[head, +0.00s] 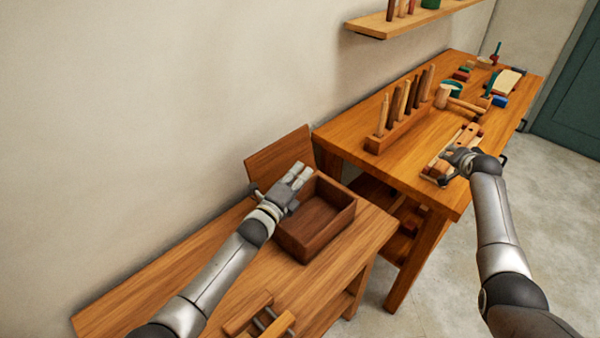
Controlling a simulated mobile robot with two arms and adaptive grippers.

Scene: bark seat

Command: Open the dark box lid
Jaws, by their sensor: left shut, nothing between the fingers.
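The dark box (333,232) sits on the low wooden bench with its top open and its inside showing empty. A brown board (276,158), which looks like its lid, stands raised behind the box on the wall side. The join between board and box is hidden by my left gripper. My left gripper (299,174) is shut and empty, over the box's back left rim, in front of the board. Whether it touches either is unclear. My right gripper (447,166) is over the front edge of the workbench, beside a wooden tool; its fingers are too small to read.
The workbench (405,157) holds a rack of wooden-handled tools (398,128), a mallet (443,97) and several small coloured items. A clamp-like wooden piece (248,313) lies on the low bench (335,265) at the front. A shelf (400,22) hangs above.

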